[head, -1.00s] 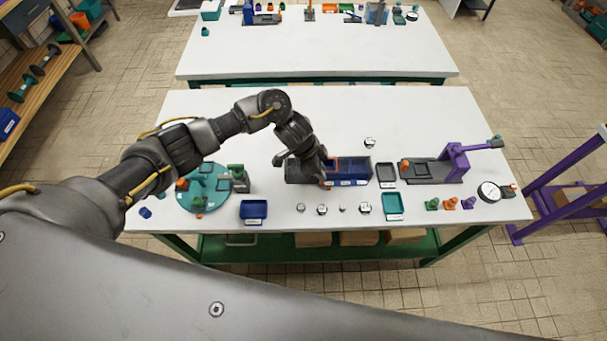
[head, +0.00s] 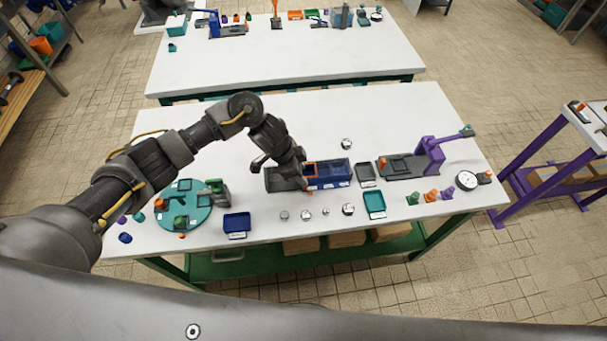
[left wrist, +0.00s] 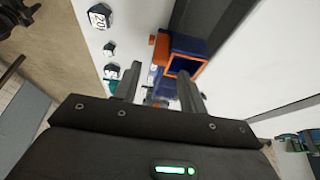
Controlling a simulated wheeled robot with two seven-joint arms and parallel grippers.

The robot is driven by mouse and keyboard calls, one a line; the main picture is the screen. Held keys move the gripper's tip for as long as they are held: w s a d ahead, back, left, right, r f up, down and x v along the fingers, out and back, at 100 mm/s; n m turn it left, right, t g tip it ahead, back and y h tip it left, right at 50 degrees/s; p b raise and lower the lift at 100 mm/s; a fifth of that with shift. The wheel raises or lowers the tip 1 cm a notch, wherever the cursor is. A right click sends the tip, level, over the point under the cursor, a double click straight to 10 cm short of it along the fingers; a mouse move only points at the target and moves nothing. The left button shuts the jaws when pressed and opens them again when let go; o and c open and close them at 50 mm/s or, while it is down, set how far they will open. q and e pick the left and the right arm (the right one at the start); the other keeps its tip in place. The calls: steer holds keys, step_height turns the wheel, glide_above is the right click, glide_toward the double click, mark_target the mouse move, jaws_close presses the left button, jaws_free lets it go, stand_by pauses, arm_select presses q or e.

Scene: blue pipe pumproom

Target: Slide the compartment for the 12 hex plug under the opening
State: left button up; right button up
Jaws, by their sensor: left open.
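A blue compartment box (head: 335,172) sits on a dark grey track (head: 283,179) near the middle of the table. An orange frame around an opening stands at the box's left part; the frame shows clearly in the left wrist view (left wrist: 187,63), with blue walls (left wrist: 190,45) around it. My left gripper (head: 301,182) points down at the box's left end, covering part of it. In the left wrist view its two fingers (left wrist: 160,86) are apart, with the box beyond them; contact cannot be told. The compartment labels are too small to read. My right gripper is not in view.
Several small hex plugs (head: 347,209) lie in front of the box; one shows "20" in the left wrist view (left wrist: 98,17). A blue tray (head: 237,224), teal turntable (head: 184,206), teal tray (head: 375,205) and purple-armed fixture (head: 430,155) stand around.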

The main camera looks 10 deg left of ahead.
arm_select(q)
steer(key=w+v, duration=0.1)
steer(key=v, duration=0.7)
steer(key=shift+s+r, duration=0.3)
steer(key=shift+s, duration=0.25)
